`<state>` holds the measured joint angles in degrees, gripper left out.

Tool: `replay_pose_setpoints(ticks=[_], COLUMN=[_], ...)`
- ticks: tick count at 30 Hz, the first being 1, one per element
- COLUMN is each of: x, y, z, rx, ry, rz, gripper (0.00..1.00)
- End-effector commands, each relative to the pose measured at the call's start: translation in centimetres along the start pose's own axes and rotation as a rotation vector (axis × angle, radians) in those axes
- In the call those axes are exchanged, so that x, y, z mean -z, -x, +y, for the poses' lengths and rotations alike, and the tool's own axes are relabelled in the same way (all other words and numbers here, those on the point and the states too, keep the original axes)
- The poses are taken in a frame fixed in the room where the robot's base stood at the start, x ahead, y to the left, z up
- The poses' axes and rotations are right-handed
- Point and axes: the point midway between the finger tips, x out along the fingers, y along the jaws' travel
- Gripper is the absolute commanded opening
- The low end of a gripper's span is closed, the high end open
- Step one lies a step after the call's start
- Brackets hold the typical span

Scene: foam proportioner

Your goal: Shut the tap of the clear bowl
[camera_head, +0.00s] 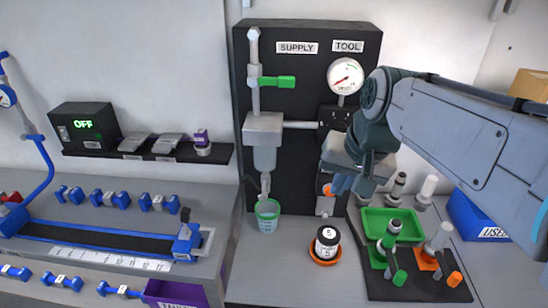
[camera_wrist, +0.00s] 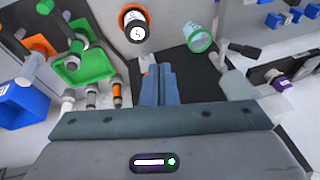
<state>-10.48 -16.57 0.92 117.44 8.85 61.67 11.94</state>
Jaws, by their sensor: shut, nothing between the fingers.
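The clear bowl (camera_head: 265,158) looks like a grey, see-through filter bowl under a grey head on the black panel. Its tap (camera_head: 265,184) hangs below it, over a green-tinted cup (camera_head: 268,215). In the wrist view the bowl (camera_wrist: 235,85) is at the right, with a dark lever (camera_wrist: 245,50) at its tap end. The cup (camera_wrist: 199,38) is beside it. I cannot tell for sure how the lever is turned. My gripper (camera_head: 340,186) is right of the bowl, apart from it, in front of the panel. Its fingers (camera_wrist: 160,80) are shut and empty.
A green-handled valve (camera_head: 277,82) is above the bowl, and a gauge (camera_head: 345,76) at upper right. A tool mat (camera_head: 418,285) with a green tray is at the right. The bench between cup and jar is clear.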

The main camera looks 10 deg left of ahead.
Motion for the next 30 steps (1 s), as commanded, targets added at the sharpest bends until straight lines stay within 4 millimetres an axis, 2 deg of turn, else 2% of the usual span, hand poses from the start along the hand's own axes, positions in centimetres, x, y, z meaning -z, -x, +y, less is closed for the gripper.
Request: replay_pose_setpoints(ticks=[1, 3, 6, 9, 13, 17, 30], x=[1.3, 2.7, 4.1, 4.8, 5.2, 5.2, 5.3], y=[0.0, 0.7, 1.5, 2.2, 2.5, 1.6, -7.2], z=[-2.3, -5.0, -8.2, -10.4, -11.7, -11.9, -13.1], rx=[0.026, 0.059, 0.097, 0.125, 0.139, 0.141, 0.139], ry=[0.036, 0.071, 0.114, 0.140, 0.154, 0.155, 0.156], rz=[0.008, 0.015, 0.024, 0.030, 0.030, 0.030, 0.028], gripper=[0.00, 0.00, 0.00, 0.00, 0.00, 0.00, 0.00])
